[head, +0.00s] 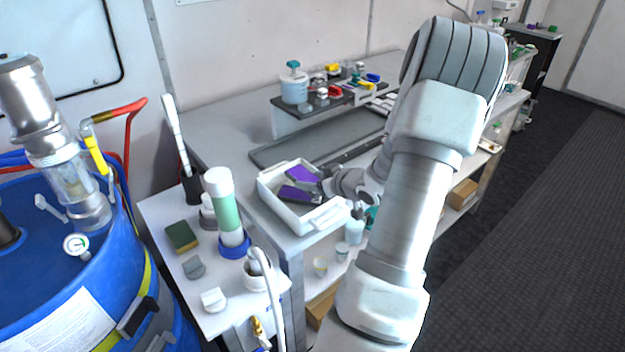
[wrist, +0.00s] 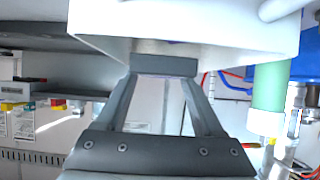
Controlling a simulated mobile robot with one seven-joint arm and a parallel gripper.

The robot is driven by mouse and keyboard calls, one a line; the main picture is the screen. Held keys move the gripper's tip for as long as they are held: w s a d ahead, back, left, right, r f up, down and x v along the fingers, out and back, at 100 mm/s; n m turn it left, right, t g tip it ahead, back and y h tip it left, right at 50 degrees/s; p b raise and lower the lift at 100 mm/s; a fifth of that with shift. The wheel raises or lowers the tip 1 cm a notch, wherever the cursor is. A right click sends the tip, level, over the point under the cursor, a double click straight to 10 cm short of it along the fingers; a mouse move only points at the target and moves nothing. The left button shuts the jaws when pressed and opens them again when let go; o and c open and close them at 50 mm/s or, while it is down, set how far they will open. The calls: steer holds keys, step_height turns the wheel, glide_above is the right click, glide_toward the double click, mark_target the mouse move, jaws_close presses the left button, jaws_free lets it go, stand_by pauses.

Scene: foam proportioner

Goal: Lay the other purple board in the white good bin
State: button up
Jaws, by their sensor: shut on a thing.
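The white bin (head: 268,200) stands at the near corner of the workbench in the head view. Its pale wall (wrist: 190,25) fills the top of the wrist view. Two purple boards show at the bin: one (head: 302,173) toward its back, and another (head: 299,194) nearer its front and tilted. My gripper (head: 322,187) reaches in over the bin's right side, its tips close to both boards. In the wrist view the gripper (wrist: 163,68) is shut at the bin wall, with only a sliver of purple above it. It is shut on a purple board; which one is unclear.
A side table left of the bin holds a green-and-white bottle (head: 226,205), a sponge (head: 182,237) and small blocks. A blue drum (head: 60,270) stands farther left. A raised shelf (head: 330,103) with jars is behind. The grey mat (head: 320,138) is bare.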

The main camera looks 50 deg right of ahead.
steer(key=shift+f, duration=0.15)
steer(key=o, duration=1.4)
steer(key=p+v, duration=0.2)
steer(key=v, duration=1.5)
steer(key=shift+s+p, duration=0.2)
steer(key=shift+p, duration=0.2)
steer(key=shift+a, duration=0.1)
